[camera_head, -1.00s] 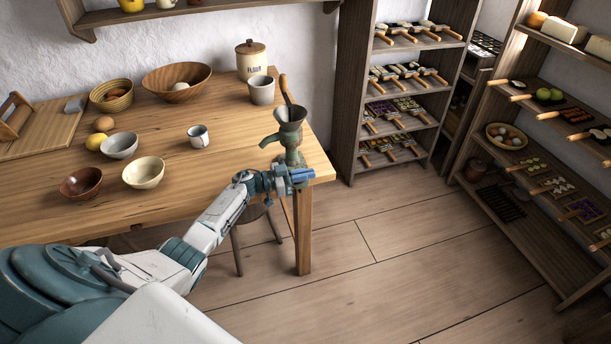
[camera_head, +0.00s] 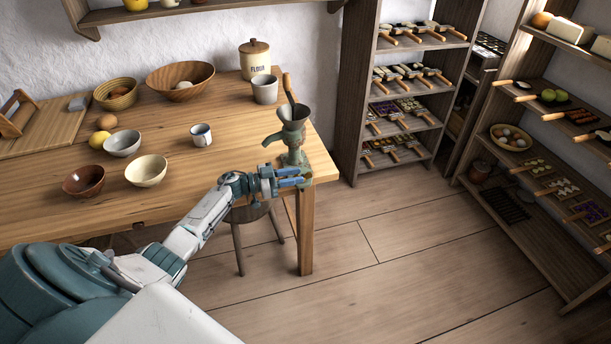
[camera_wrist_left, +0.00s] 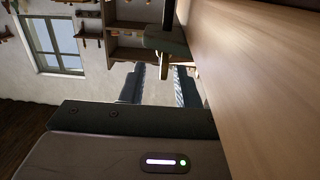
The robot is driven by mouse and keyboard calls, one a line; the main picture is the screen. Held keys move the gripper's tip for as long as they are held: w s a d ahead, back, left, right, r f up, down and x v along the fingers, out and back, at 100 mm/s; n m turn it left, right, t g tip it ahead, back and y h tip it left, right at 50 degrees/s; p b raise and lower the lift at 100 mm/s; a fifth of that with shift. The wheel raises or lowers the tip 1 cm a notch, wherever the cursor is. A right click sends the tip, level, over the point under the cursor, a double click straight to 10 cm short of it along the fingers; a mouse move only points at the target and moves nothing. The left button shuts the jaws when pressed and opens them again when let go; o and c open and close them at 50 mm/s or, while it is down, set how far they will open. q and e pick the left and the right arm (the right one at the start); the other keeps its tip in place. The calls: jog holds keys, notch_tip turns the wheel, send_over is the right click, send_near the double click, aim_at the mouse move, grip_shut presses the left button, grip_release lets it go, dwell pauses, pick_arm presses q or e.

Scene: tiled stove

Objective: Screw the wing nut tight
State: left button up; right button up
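A grey-green hand grinder (camera_head: 293,135) with a funnel top and wooden handle stands at the table's right front corner. My left gripper (camera_head: 298,177) is at the table edge just below it, pointing right, its two blue fingers apart. In the left wrist view the open gripper (camera_wrist_left: 160,72) faces a green clamp part (camera_wrist_left: 163,42) beside the table board. A small tan piece (camera_wrist_left: 163,66), apparently the wing nut, shows between the fingertips or just beyond them; I cannot tell contact. The wing nut is hidden in the head view. My right gripper is out of view.
Shelves (camera_head: 350,90) stand right; the floor (camera_head: 420,250) between is clear.

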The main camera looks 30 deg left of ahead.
pick_arm(q)
jog(key=v, duration=0.4)
jog(key=shift+s+a+b, duration=0.25)
jog(key=shift+s+b, duration=0.05)
jog(key=shift+b, duration=0.05)
jog(key=shift+s+a, duration=0.35)
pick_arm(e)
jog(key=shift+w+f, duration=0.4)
